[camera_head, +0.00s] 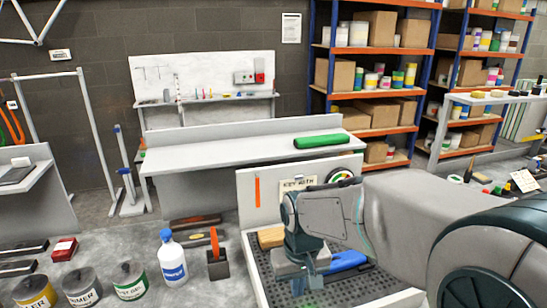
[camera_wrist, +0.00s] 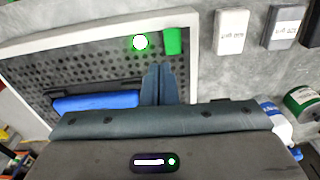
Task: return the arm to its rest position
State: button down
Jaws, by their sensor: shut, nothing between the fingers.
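My arm (camera_head: 400,225) reaches in from the right in the head view, with its wrist bent down over a perforated tray with a pale rim (camera_head: 251,272). My gripper (camera_wrist: 158,85) points at the tray in the wrist view. Its two dark fingers are together, with nothing seen between them. In the head view the fingers are small and partly lost against the tray. A blue object (camera_head: 348,260) lies on the tray beside my gripper; it also shows in the wrist view (camera_wrist: 95,103).
A white bottle (camera_head: 172,258) and several labelled cans (camera_head: 130,281) stand left of the tray. A white bench (camera_head: 230,150) bearing a green roll-like object (camera_head: 321,141) stands behind. Shelving (camera_head: 370,94) stands at the back right. A green patch (camera_wrist: 172,41) shows beyond my fingers.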

jog(key=s+d+r+m+t, duration=0.2)
jog(key=s+d+r+t, duration=0.1)
jog(key=s+d, duration=0.6)
jog(key=shift+s+d+r+m, duration=0.3)
jog(key=shift+s+r, duration=0.55)
jog(key=shift+s, duration=0.25)
